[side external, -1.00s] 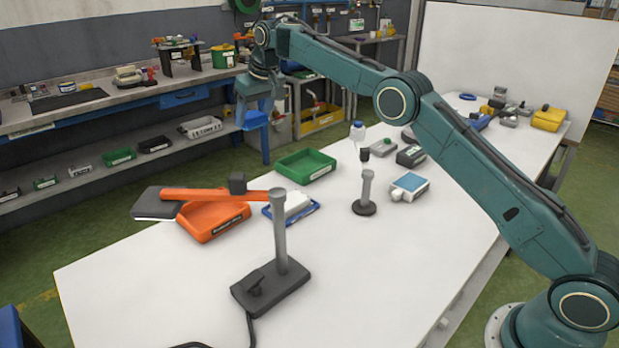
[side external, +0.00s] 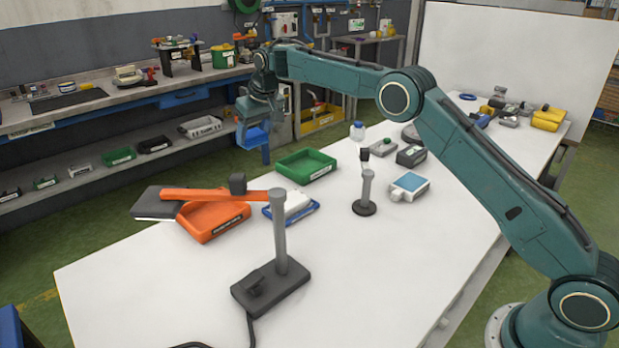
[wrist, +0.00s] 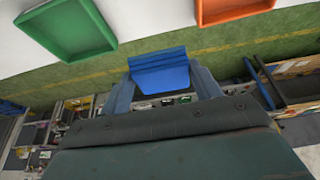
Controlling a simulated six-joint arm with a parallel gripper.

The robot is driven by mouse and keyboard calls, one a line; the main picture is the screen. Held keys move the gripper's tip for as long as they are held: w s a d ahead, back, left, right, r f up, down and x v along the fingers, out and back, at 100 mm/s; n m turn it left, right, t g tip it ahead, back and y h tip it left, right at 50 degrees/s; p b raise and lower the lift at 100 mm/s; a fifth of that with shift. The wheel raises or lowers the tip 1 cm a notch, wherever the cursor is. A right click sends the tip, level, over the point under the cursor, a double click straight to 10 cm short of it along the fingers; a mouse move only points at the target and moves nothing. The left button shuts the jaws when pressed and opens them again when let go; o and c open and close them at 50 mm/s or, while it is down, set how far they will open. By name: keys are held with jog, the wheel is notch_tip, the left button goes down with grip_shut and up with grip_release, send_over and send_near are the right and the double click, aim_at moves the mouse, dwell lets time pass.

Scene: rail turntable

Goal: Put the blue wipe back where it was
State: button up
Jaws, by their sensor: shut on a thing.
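My gripper (side external: 258,112) is shut on the blue wipe (side external: 254,136), which hangs below it. In the wrist view the folded blue wipe (wrist: 160,72) sits between the two fingers. The gripper is past the far edge of the white table, with green floor behind the wipe in the wrist view. An empty-looking green tray (side external: 328,160) and an orange tray (side external: 208,236) lie on the table. Between them is a blue-rimmed tray (side external: 312,212) with a white item in it. Both the green tray (wrist: 75,48) and the orange tray (wrist: 205,20) show in the wrist view.
A grey post on a black base (side external: 272,288) carries an orange arm (side external: 220,195) across the orange tray. The front-right tabletop is clear.

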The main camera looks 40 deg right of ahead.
notch_tip(320, 180, down, 9)
jog(key=shift+f, duration=0.1)
dwell(0.3)
jog(key=shift+f, duration=2.8)
jog(key=shift+f, duration=0.15)
jog(key=o, duration=0.9)
jog(key=shift+v, duration=6.2)
